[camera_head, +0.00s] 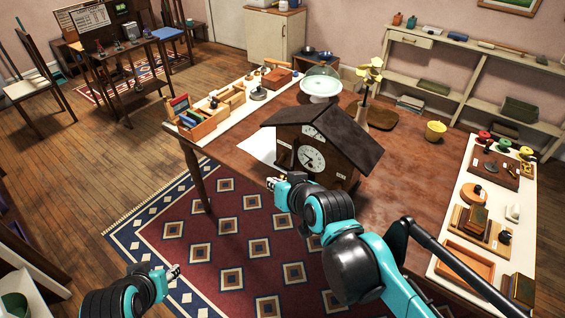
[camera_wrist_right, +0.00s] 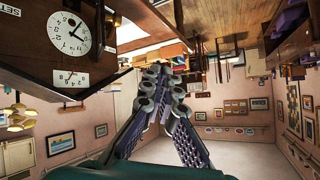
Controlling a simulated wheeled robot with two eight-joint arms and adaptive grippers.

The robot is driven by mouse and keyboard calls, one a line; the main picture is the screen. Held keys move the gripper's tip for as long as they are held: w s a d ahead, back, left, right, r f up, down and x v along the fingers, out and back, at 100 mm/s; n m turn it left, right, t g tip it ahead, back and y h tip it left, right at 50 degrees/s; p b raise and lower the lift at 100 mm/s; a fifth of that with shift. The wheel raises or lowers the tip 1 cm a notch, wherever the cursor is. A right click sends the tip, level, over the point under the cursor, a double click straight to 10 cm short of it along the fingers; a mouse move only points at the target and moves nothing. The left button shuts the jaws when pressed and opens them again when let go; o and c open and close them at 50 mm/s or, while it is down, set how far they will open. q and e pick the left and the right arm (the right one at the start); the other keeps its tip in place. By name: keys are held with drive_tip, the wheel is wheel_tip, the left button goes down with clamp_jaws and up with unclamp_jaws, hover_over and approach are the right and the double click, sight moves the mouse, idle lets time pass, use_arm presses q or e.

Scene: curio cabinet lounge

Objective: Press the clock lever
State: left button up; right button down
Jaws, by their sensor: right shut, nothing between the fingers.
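The clock (camera_head: 312,158) is a dark wooden, house-shaped case with a pitched roof and a white round dial. It stands upright on the table. In the right wrist view the clock (camera_wrist_right: 82,34) appears upside down at the upper left, with a "SET" label near the edge. I cannot make out the lever clearly. My right gripper (camera_head: 271,183) is at the clock's lower left front. Its fingers (camera_wrist_right: 158,70) are shut and empty, beside the case; I cannot tell whether they touch it. My left gripper (camera_head: 174,272) is low at the left, over the rug, away from the table.
The wooden table (camera_head: 400,160) carries a cake stand (camera_head: 321,84), a yellow flower (camera_head: 370,75) and a yellow pot (camera_head: 435,131). A wooden organizer (camera_head: 200,122) stands at the left. A white mat (camera_head: 465,190) with several small items lies at the right. The rug (camera_head: 235,225) in front is clear.

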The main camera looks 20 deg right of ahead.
drive_tip(key=w+a+r+m+t+h+p, duration=0.1)
drive_tip(key=w+r+m+t+h, duration=0.15)
drive_tip(key=w+r+m, duration=0.5)
drive_tip(key=w+a+r+m+t+h, duration=0.15)
drive_tip(key=w+r+t, duration=0.25)
drive_tip(key=w, duration=0.6)
drive_tip(key=w+a+r+m+t+h+p, duration=0.1)
drive_tip(key=w+r+m+t+h, duration=0.1)
drive_tip(key=w+r+m+t, duration=0.5)
drive_tip(key=w+d+f+m+g+h, duration=0.2)
drive_tip(key=f+m+g+h, duration=0.35)
drive_tip(key=f, duration=0.35)
drive_tip(key=w+d+f+m+g+h, duration=0.2)
drive_tip(key=f+m+g+h, duration=0.35)
drive_tip(key=f+m, duration=0.2)
drive_tip(key=s+f+m+g, duration=0.2)
drive_tip(key=s+f+g, duration=0.1)
drive_tip(key=f, duration=0.7)
drive_tip(key=s+a+f+m+g+h+p, duration=0.1)
drive_tip(key=s+f+m+g, duration=0.2)
drive_tip(key=f, duration=0.7)
drive_tip(key=shift+s+m+g, duration=0.3)
drive_tip(key=shift+s+g, duration=0.05)
drive_tip(key=shift+g, duration=0.6)
